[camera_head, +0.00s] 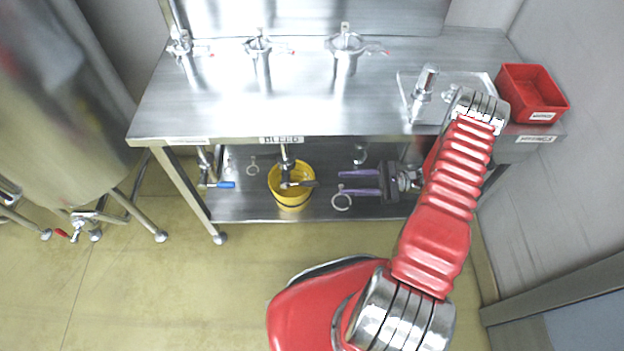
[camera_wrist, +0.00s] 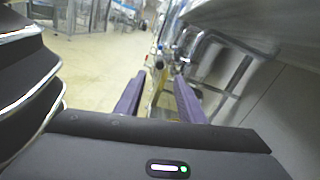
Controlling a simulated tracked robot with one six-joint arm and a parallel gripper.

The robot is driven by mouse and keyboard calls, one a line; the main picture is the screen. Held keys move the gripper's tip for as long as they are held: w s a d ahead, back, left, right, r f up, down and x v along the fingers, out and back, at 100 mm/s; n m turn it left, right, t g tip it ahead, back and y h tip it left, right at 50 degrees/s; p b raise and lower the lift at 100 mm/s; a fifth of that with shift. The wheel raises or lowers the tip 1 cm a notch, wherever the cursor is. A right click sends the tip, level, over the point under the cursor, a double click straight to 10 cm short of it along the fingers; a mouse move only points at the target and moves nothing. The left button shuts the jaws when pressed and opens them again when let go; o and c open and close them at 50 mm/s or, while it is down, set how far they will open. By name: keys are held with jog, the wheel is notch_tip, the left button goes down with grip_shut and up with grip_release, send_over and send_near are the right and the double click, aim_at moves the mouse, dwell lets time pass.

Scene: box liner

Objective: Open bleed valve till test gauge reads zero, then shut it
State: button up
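The bleed valve (camera_head: 286,162) hangs under the table front below the "BLEED" label (camera_head: 282,140). Its dark lever (camera_head: 299,184) points right, across the mouth of a yellow bucket (camera_head: 291,200). My gripper (camera_head: 340,182) is under the tabletop to the right of the lever, its two purple fingers pointing left at it, apart and empty. A gap lies between fingertips and lever. In the wrist view the fingers (camera_wrist: 160,90) are also spread, with blurred metal pipework beyond. I cannot make out a test gauge face or reading in either view.
The steel table (camera_head: 290,95) carries several clamped fittings and a tray (camera_head: 480,83). A red bin (camera_head: 533,92) sits at its right end. A blue-handled valve (camera_head: 221,185) hangs left of the bucket. The lower shelf (camera_head: 247,205) is close beneath my gripper. A tank (camera_head: 50,110) stands left.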

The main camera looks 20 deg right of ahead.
aim_at(313, 184)
dwell(0.3)
jog(key=x, duration=1.1)
jog(key=shift+w+a, duration=0.1)
jog(key=shift+a, duration=0.25)
jog(key=shift+c, duration=0.6)
grip_shut()
